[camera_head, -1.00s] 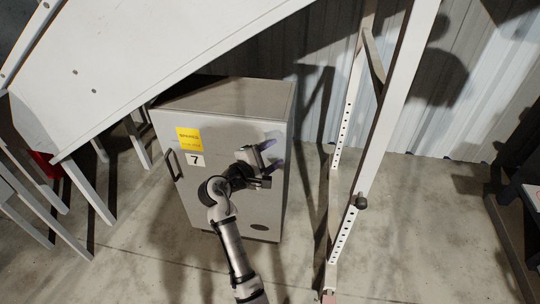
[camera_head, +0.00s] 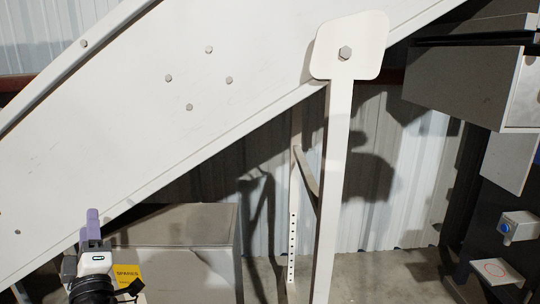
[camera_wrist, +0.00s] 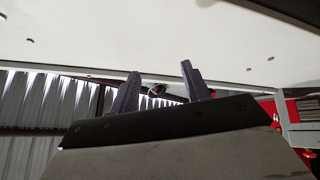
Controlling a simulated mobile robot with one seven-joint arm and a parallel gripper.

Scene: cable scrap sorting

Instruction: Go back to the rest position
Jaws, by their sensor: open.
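My gripper (camera_head: 92,222) is at the lower left of the head view, in front of the white sloped panel and the grey cabinet (camera_head: 190,262). Its purple fingers point up and look edge-on there. In the wrist view the two fingers of my gripper (camera_wrist: 162,80) stand apart with nothing between them. The gripper is open and empty. A yellow label (camera_head: 127,275) on the cabinet front is partly hidden by the gripper and wrist.
The white sloped panel (camera_head: 150,120) spans the upper left, close above the gripper. A white upright post (camera_head: 334,190) stands right of the cabinet. Grey boxes (camera_head: 470,90) and a dark unit with a blue button (camera_head: 506,228) are at the right. Floor shows between post and unit.

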